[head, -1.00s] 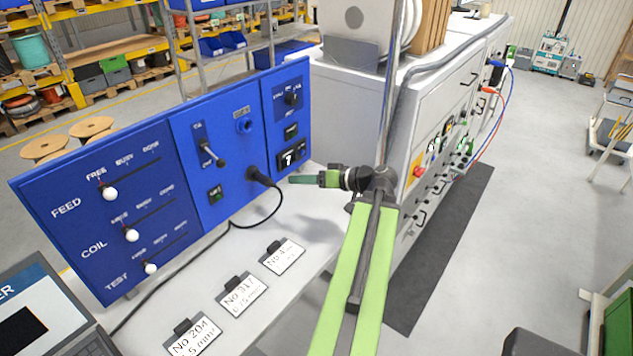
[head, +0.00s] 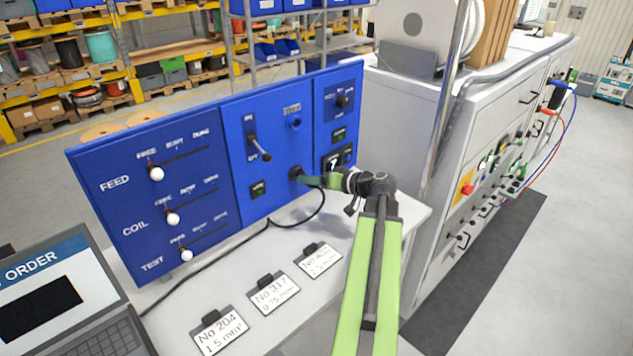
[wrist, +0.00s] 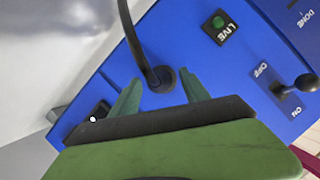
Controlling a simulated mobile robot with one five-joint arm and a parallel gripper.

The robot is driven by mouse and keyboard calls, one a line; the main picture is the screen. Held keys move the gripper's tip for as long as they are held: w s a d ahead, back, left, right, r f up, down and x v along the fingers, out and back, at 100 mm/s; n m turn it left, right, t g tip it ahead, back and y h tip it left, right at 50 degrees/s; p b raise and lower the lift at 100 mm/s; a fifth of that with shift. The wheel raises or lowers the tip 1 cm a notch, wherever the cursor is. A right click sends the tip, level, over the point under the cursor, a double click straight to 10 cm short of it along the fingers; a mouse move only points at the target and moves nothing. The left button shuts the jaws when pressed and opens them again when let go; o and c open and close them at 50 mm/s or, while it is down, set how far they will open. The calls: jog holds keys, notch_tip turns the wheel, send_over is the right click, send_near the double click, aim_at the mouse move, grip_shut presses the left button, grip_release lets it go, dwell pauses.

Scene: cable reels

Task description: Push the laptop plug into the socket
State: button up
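The black laptop plug (head: 296,173) is at the socket on the blue panel (head: 268,190), below a lever switch. Its cable loops down to the table and runs left towards the laptop (head: 60,300). How deep the plug sits cannot be told, and the socket is hidden behind it. My gripper (head: 309,181) points at the plug from the right, its tips close to it. In the wrist view the two green fingers of my gripper (wrist: 160,83) are apart, with the plug (wrist: 161,76) between and just beyond their tips. No grip on it shows.
Sliders marked FEED, COIL and TEST (head: 157,173) are on the panel's left part. A lever switch (head: 262,152) and a green LIVE button (wrist: 219,22) are near the plug. Label cards (head: 272,294) lie on the table. A grey machine cabinet (head: 440,120) stands to the right.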

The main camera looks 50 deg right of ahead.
grip_shut()
jog(key=c, duration=0.7)
grip_release()
grip_shut()
